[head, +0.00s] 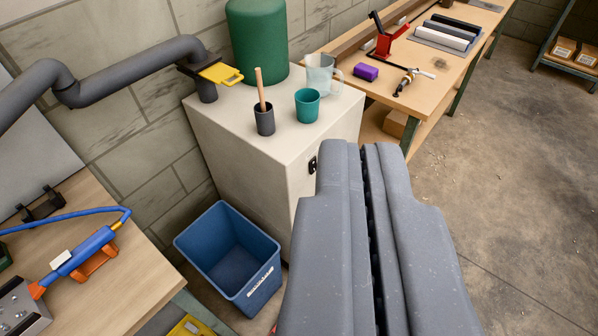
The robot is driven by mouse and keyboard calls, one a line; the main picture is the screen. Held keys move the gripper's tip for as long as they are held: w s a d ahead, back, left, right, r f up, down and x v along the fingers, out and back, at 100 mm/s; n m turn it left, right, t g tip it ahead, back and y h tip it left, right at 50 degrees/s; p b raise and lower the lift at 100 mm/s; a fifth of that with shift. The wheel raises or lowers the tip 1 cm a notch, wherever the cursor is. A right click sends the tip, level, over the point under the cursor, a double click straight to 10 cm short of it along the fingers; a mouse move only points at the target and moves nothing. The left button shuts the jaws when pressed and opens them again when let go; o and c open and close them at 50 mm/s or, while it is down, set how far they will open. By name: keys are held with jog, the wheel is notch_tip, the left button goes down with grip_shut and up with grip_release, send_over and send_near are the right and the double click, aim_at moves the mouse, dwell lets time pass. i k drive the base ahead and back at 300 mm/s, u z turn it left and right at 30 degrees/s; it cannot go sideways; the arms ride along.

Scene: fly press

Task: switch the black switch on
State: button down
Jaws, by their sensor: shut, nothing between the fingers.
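A small black switch (312,165) is mounted on the right-hand face of the white cabinet (235,155). It looks tiny from here, and I cannot tell its position. My gripper (363,147) is shut and empty, its grey fingers pointing away from the camera. In the picture the fingertips lie just right of the switch. I see no contact, and the gap in depth is hard to judge. The fingers hide part of the cabinet's right-hand face.
A green cylinder (257,45), a teal cup (307,105), a dark cup (264,120) and a clear jug (320,73) stand on the cabinet. A blue bin (215,250) is below. Workbenches stand left (130,290) and back right (425,55). Floor at right (520,190) is clear.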

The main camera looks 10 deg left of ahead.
aim_at(312, 163)
jog(key=u, duration=0.1)
jog(key=i, duration=1)
jog(key=z, duration=0.1)
